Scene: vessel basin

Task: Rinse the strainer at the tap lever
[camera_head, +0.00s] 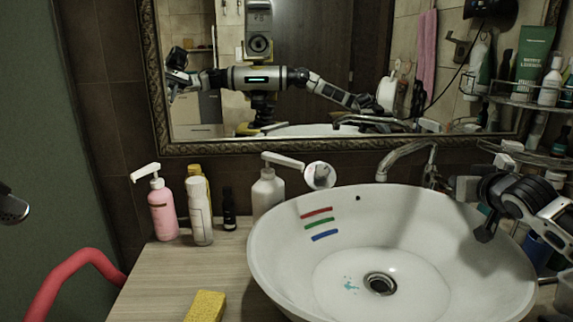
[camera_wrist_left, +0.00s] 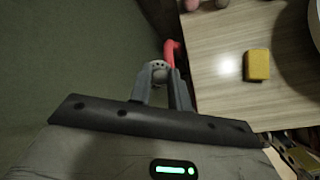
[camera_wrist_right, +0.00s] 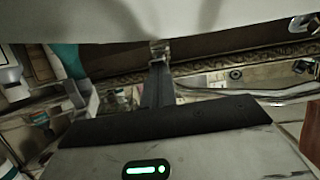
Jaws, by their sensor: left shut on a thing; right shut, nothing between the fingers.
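A small metal strainer with dark holes (camera_wrist_left: 158,70) is between the fingers of my left gripper (camera_wrist_left: 160,84) in the left wrist view. A metal thing, probably this strainer (camera_head: 12,207), shows at the head view's left edge, well left of the basin. The tap (camera_head: 405,150) rises behind the white basin (camera_head: 262,262). Its lever is not clearly distinguishable near my right arm. My right gripper (camera_head: 485,236) is shut and empty, pointing down over the basin's right side. Its closed fingers (camera_wrist_right: 158,52) also show in the right wrist view. The drain (camera_head: 380,283) is open to view.
A pink pump bottle (camera_head: 162,212), a white bottle (camera_head: 200,215) and a white pump dispenser (camera_head: 267,195) stand left of the basin. A yellow sponge (camera_head: 206,306) lies on the counter (camera_head: 155,280). A red curved bar (camera_head: 70,270) stands at its left. A crowded shelf (camera_head: 520,100) hangs right.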

